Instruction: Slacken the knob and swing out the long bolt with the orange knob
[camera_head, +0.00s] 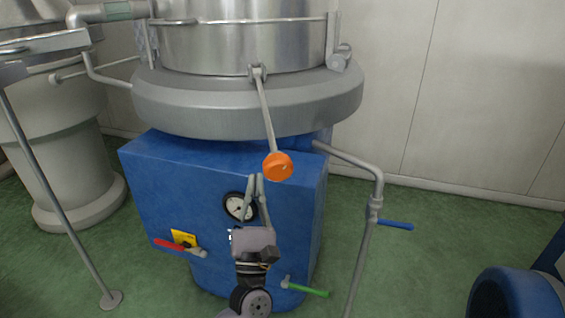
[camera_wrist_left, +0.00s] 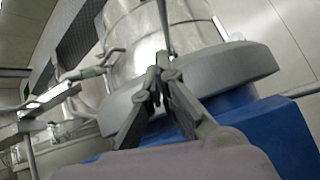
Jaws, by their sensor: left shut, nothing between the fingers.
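The long bolt (camera_head: 266,115) hangs from a bracket on the steel vessel and slants down and outward over the grey rim. The orange knob (camera_head: 278,166) is at its lower end, apart from the rim. My left gripper (camera_head: 256,177) is shut and empty just below and left of the knob in the head view, in front of the blue housing. In the left wrist view its fingertips (camera_wrist_left: 158,73) meet in front of the vessel, and part of the rod (camera_wrist_left: 165,25) shows above them. The knob cannot be made out there. My right gripper is not in view.
The blue housing (camera_head: 160,170) carries a round gauge (camera_head: 239,206), a red lever (camera_head: 169,244) and a green lever (camera_head: 308,290). A grey pipe with a blue handle (camera_head: 396,225) stands at the right. A thin post (camera_head: 55,190) stands at the left.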

